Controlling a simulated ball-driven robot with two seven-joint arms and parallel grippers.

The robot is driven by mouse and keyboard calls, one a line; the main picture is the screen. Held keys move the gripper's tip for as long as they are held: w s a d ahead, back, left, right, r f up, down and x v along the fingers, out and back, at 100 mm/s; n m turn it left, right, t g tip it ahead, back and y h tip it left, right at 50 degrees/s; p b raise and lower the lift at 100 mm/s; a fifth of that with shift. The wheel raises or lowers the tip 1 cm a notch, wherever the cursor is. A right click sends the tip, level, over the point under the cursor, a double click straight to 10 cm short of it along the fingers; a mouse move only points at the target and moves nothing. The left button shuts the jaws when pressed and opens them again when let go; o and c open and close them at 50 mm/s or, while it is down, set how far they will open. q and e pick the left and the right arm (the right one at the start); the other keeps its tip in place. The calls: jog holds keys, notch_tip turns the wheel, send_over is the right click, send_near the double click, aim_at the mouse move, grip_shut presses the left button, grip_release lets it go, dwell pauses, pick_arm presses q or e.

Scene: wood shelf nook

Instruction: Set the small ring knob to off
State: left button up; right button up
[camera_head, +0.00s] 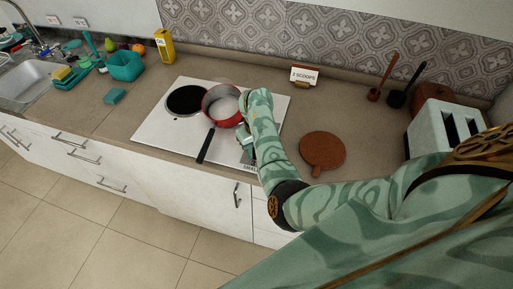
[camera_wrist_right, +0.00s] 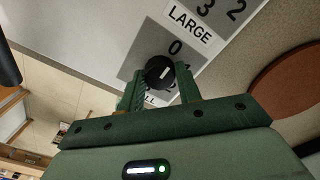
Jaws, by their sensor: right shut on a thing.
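The small ring knob (camera_wrist_right: 159,72) is a round black knob on a grey panel in the right wrist view. A "0" (camera_wrist_right: 175,47) is printed just above it, and part of the "SMALL" label (camera_wrist_right: 150,99) shows below. The knob has a pale mark, but I cannot tell exactly where it points. My right gripper (camera_wrist_right: 160,84) has its two green fingers on either side of the knob and is shut on it. In the head view my right gripper (camera_head: 246,146) is at the hob's front right, and my arm hides the knob. My left gripper is not in view.
The white hob (camera_head: 158,128) bears a black ring (camera_head: 186,100) and a red pan (camera_head: 222,117) with pale contents, its dark handle (camera_head: 206,146) pointing forward. A "LARGE" label (camera_wrist_right: 190,25) is beside the knob panel. A round brown board (camera_head: 322,149) lies to the right, near a toaster (camera_head: 447,128).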

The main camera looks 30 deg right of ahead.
jog(key=o, duration=1)
jog(key=shift+r, duration=0.15)
notch_tip(320, 180, up, 16)
jog(key=p, duration=0.6)
